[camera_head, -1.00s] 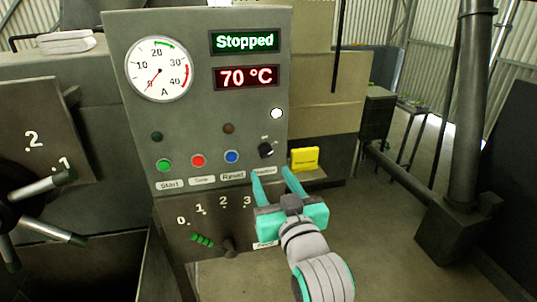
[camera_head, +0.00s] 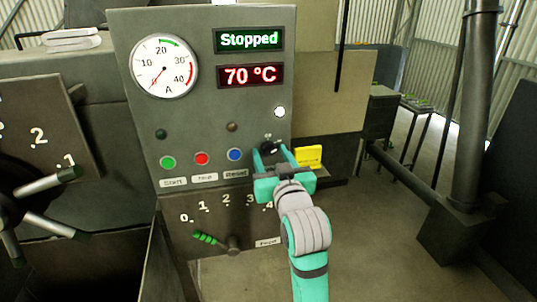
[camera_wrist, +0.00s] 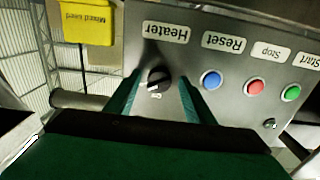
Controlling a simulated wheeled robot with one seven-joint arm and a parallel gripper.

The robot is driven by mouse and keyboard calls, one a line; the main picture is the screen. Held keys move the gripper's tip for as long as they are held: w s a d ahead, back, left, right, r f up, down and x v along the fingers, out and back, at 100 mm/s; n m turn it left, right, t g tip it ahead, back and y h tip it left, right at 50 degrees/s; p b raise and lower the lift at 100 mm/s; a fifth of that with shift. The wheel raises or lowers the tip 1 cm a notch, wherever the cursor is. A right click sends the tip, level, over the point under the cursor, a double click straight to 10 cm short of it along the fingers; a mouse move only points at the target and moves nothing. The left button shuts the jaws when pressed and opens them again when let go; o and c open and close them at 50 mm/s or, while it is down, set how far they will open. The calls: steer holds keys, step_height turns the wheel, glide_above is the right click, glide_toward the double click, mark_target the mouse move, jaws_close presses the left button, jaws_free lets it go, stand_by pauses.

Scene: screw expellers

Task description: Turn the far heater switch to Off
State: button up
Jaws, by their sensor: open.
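The heater switch (camera_head: 269,148) is a small black rotary knob on the right side of the grey control panel, below a white lamp. In the wrist view the knob (camera_wrist: 157,78) shows clearly beside an upside-down "Heater" label (camera_wrist: 167,32), with small white print around it. I cannot read its setting for certain. My gripper (camera_head: 270,152) is open in front of the panel, its teal fingers one on each side of the knob. In the wrist view the fingers flank the knob with gaps on both sides; contact is not visible.
The panel (camera_head: 205,105) has green, red and blue buttons (camera_head: 234,154) left of my gripper. Displays above read "Stopped" and "70 °C". A yellow box (camera_head: 308,157) sits just right of my gripper. A green-handled lever (camera_head: 207,238) is below.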

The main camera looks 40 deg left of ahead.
steer(key=c, duration=1.1)
steer(key=shift+o, duration=0.2)
steer(key=shift+a, duration=0.3)
steer(key=shift+w+d, duration=0.15)
steer(key=shift+d, duration=0.05)
steer(key=shift+f, duration=0.1)
steer(key=shift+d+n, duration=0.15)
steer(key=shift+n, duration=1.35)
steer(key=n, duration=0.8)
steer(key=shift+n, duration=0.6)
